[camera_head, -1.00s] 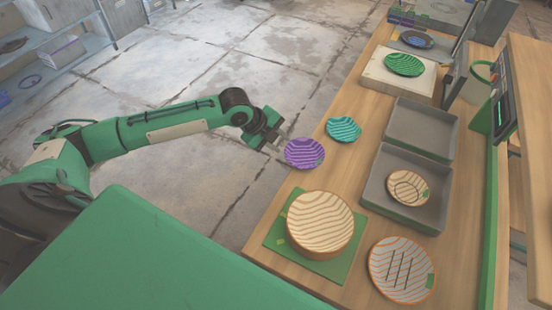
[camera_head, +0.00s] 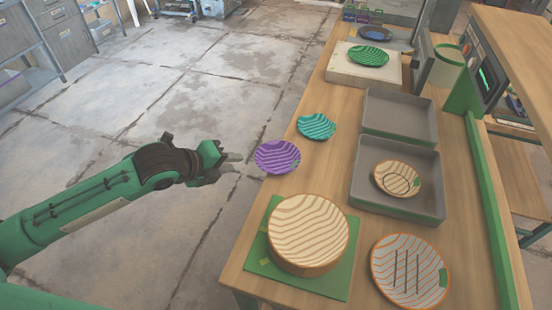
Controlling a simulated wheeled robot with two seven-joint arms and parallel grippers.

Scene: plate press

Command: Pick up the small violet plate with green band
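The small violet plate (camera_head: 277,157) has pale wavy stripes and a small green patch at its right rim. It lies near the left edge of the wooden table (camera_head: 335,200). My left gripper (camera_head: 236,158) is just left of the plate, beside the table edge, pointing right. Its fingertips are small, and I cannot tell how far apart they are. No plate is seen held in it. My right gripper is not in view.
A teal plate (camera_head: 316,126) lies just behind the violet one. In front are a wooden bowl-like stack (camera_head: 307,232) on a green mat (camera_head: 338,276) and an orange-rimmed striped plate (camera_head: 409,270). Two grey trays stand right; the front tray (camera_head: 436,204) holds a beige plate (camera_head: 397,179).

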